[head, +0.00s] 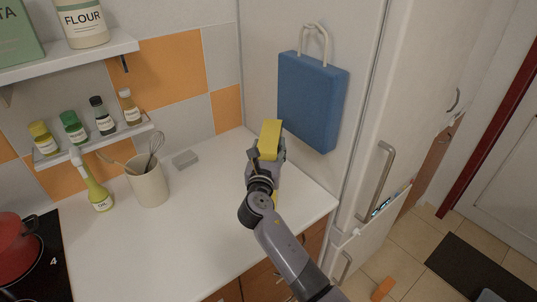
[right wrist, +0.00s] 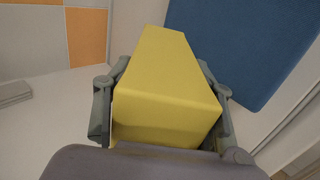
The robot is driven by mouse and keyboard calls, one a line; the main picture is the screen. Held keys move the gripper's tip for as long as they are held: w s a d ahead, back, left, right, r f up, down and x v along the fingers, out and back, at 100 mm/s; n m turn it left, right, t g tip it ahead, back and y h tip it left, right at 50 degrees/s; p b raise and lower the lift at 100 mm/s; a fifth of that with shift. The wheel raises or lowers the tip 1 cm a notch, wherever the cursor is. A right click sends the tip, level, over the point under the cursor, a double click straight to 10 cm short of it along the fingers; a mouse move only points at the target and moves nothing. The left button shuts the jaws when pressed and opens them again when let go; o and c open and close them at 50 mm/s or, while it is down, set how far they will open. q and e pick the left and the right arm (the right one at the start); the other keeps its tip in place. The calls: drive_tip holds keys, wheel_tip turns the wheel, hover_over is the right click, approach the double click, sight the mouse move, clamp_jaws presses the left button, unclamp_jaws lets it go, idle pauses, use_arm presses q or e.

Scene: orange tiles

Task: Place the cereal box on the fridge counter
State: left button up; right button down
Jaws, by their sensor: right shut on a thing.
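A plain yellow box (head: 269,139), which I take to be the cereal box, is held in my right gripper (head: 265,160). In the right wrist view the yellow box (right wrist: 165,85) fills the space between the two grey fingers (right wrist: 165,108), which press on its sides. The gripper is over the white counter (head: 205,205), near its back right part beside the fridge side panel (head: 258,70). I cannot tell whether the box touches the counter. My left gripper is not in view.
A blue board (head: 312,100) hangs on the panel right of the box. A utensil holder (head: 149,184), an oil bottle (head: 95,190) and a red pot (head: 18,245) stand on the left. A small grey block (head: 185,159) lies at the back. The counter's front middle is clear.

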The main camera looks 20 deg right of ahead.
drive_tip(key=shift+f, duration=1.1)
drive_tip(key=shift+f, duration=0.1)
drive_tip(key=c, duration=0.6)
unclamp_jaws()
drive_tip(key=shift+f, duration=0.1)
drive_tip(key=shift+c, duration=0.2)
drive_tip(key=b+v, duration=0.2)
drive_tip(key=v, duration=1)
